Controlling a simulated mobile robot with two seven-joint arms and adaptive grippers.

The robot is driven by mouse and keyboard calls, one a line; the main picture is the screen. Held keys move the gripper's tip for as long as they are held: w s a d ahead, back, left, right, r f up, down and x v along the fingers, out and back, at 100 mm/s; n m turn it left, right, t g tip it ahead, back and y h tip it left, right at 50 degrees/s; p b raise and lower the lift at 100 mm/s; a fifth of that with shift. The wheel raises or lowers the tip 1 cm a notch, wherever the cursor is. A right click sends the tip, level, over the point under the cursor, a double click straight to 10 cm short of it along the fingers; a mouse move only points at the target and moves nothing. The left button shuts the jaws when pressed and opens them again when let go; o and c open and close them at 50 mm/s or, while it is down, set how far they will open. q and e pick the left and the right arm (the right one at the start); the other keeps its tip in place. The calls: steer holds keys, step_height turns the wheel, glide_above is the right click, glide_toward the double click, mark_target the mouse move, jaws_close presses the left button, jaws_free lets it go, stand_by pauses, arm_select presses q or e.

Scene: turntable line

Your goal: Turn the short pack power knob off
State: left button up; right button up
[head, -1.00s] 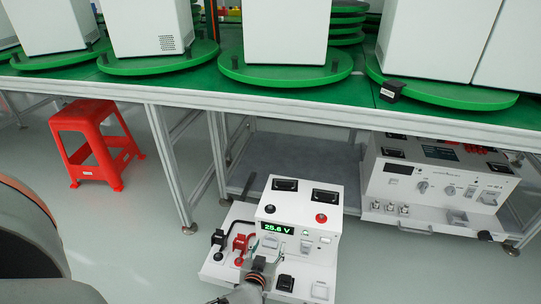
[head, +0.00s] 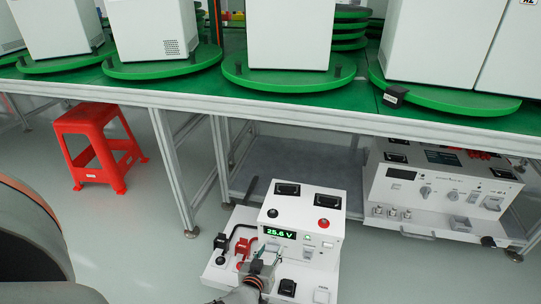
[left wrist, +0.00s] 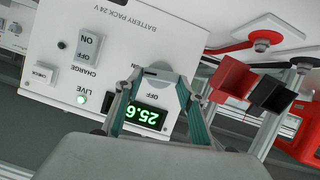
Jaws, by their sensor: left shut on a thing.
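The short pack (head: 306,217) is a low white box on the floor in front of the green table, marked BATTERY PACK 24 V. Its display reads 25.6 V in the head view (head: 281,233) and appears inverted in the left wrist view (left wrist: 147,115). A green LIVE lamp (left wrist: 82,99) is lit. The power knob (left wrist: 166,62) is a pale round dial near an OFF mark. My left gripper (left wrist: 160,84) is shut on the knob, its teal fingers on either side. In the head view my left gripper (head: 263,262) partly hides the knob. My right gripper is out of view.
Black and red connectors (left wrist: 262,92) stand beside the front panel, close to my left gripper. A second, wider white unit (head: 440,190) stands under the table (head: 170,92) at right. A red stool (head: 97,145) is at left, with clear floor between.

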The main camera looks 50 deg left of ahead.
arm_select(q)
steer(key=shift+s+a+f+n+t+h, duration=0.15)
steer(key=shift+n+t+h, duration=0.1)
steer(key=shift+n, duration=0.2)
steer(key=shift+s+d+f+n+t+h, duration=0.15)
steer(key=shift+n+h, duration=0.1)
steer(key=shift+n, duration=0.2)
steer(key=shift+a+n+t+h+b, duration=0.25)
steer(key=shift+n+t+h+b, duration=0.3)
steer(key=shift+n, duration=0.55)
steer(key=shift+f+n+h, duration=0.1)
steer(key=shift+n+h, duration=0.15)
steer(key=shift+n, duration=0.35)
steer(key=shift+s+a+f+n+t+h, duration=0.15)
steer(key=shift+n+t+h, duration=0.15)
steer(key=shift+n+t, duration=0.5)
steer(key=n+t, duration=0.1)
steer(key=n, duration=0.2)
steer(key=shift+f+h, duration=0.15)
steer(key=shift+h, duration=0.15)
steer(key=shift+f+n+t, duration=0.15)
steer(key=shift+n+t, duration=0.4)
steer(key=shift+n, duration=0.55)
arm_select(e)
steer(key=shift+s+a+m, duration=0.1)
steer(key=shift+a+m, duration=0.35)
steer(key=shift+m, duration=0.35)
arm_select(q)
steer(key=shift+n, duration=0.3)
steer(key=o, duration=1.1)
